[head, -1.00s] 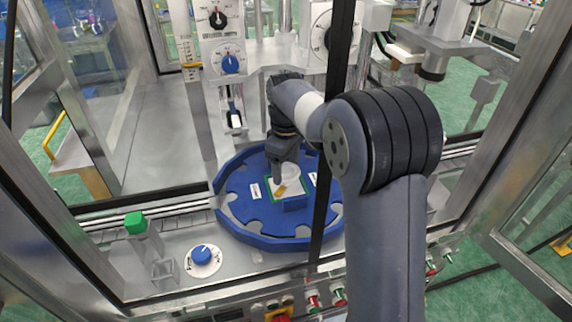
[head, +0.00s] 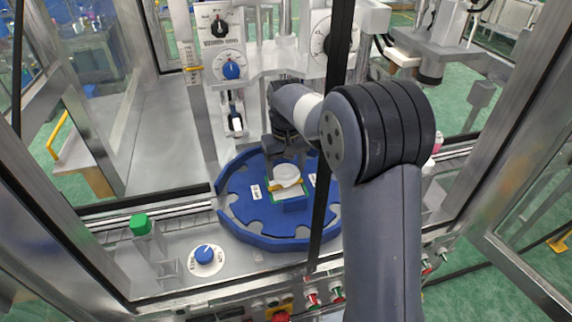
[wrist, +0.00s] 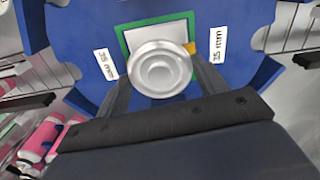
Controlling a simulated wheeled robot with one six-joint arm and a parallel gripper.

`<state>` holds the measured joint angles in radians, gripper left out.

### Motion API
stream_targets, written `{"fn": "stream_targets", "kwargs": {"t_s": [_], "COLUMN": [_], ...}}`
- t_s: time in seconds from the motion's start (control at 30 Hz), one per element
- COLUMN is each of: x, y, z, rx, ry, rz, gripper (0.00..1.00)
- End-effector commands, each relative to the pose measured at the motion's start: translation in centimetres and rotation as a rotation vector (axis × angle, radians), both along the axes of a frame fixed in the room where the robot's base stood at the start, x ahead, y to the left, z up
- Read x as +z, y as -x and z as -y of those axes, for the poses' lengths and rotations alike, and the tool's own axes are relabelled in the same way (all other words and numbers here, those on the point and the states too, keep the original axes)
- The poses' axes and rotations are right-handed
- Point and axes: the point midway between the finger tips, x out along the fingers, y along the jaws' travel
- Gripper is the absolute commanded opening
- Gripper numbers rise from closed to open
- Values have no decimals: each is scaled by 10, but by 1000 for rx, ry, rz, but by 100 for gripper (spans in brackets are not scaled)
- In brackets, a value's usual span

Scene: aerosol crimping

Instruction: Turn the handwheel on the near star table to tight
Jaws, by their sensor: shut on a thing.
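The handwheel (head: 286,173) is a pale round knob on the blue near star table (head: 248,226). In the wrist view the handwheel (wrist: 160,68) looks silver with concentric rings. A yellow pointer (wrist: 190,47) shows at its right side. Below the wheel lies a white plate with a green border (wrist: 136,40). My gripper (wrist: 160,72) has one finger on each side of the wheel and is shut on it. In the head view my gripper (head: 286,155) is behind the wheel, its fingers mostly hidden. Any marking for tight is not readable.
A blue knob (head: 204,255) and a green-capped post (head: 140,224) stand left of the table. A dark upright bar (head: 327,150) crosses the view beside my arm. Pink-capped cans (wrist: 45,135) show at the wrist view's lower left. Machine columns stand behind.

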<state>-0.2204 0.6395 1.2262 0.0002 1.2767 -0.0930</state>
Motion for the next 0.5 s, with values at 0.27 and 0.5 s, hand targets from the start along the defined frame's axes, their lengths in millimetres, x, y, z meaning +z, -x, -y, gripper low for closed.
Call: {"fn": "stream_targets", "kwargs": {"t_s": [0.27,0.5], "x": [1,1], "y": [0,-1], "z": [0,0], "rx": [-104,-131], "ry": [-1,-1], "rz": [2,3], "gripper": [45,45]}}
